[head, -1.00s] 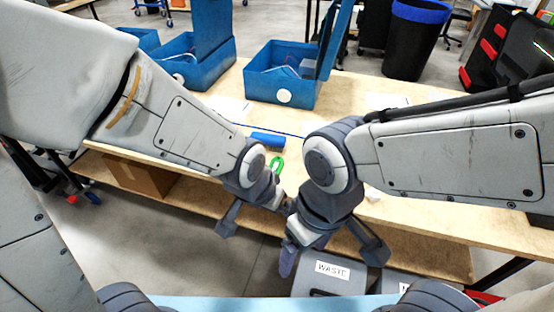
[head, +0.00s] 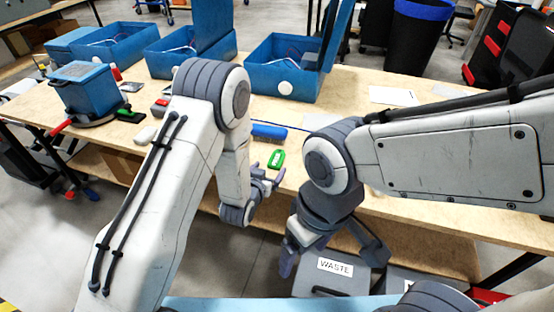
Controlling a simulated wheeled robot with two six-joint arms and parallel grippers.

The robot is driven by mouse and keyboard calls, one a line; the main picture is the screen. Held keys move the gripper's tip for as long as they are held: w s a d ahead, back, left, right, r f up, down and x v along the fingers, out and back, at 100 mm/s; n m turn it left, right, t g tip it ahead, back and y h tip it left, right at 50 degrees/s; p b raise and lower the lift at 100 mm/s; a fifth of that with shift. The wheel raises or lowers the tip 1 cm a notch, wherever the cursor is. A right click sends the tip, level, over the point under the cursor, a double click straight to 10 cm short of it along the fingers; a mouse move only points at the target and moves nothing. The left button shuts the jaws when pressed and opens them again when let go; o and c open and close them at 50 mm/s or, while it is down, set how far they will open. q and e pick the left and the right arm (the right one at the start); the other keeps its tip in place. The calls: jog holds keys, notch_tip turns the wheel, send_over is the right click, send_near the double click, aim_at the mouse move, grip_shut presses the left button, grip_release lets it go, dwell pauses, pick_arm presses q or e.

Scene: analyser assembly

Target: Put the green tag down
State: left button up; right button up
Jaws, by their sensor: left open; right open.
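The green tag (head: 276,159) lies flat on the wooden table near its front edge. It looks like a small green loop with a pale slot. My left gripper (head: 266,179) is just in front of the tag at the table edge, its fingers apart. It appears to hold nothing, and the tag is apart from it in the picture. My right gripper (head: 330,252) hangs in front of the table, lower and to the right. It is open and empty.
A blue roll-shaped object (head: 268,132) lies behind the tag. Blue open boxes (head: 283,82) stand along the back. A blue device (head: 88,88) and a smaller green piece (head: 126,114) are at the left. A grey waste bin (head: 333,280) stands below the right gripper.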

aim_at(277, 158)
pick_arm(q)
jog(key=p+x, duration=0.1)
jog(key=x, duration=0.6)
jog(key=shift+w, duration=0.15)
jog(key=shift+r, duration=0.1)
jog(key=c, duration=1.4)
